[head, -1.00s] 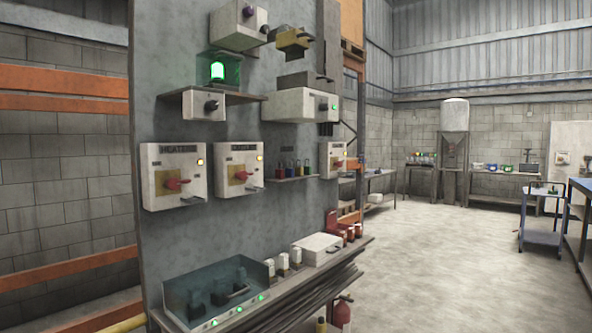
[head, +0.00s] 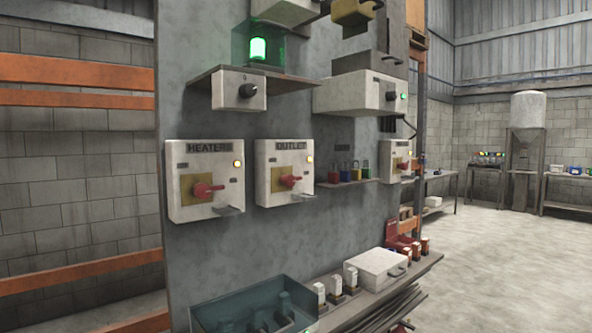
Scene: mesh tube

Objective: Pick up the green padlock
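A row of small padlocks stands on a narrow shelf (head: 345,183) on the grey panel, right of the OUTLET switch box. From left they look red, dark greenish, yellow and blue. The second from left, which I take for the green padlock (head: 345,173), is small and its colour is hard to make out. It stands close between the red padlock (head: 333,174) and the yellow padlock (head: 356,171). The blue padlock (head: 367,170) is at the right end. My gripper is not in view.
The HEATER box (head: 205,180) and OUTLET box (head: 284,172) with red handles jut out left of the padlocks. A control box (head: 362,92) overhangs above. Below, a ledge holds a teal bin (head: 225,315) and a white case (head: 377,272). Floor (head: 490,260) is clear at right.

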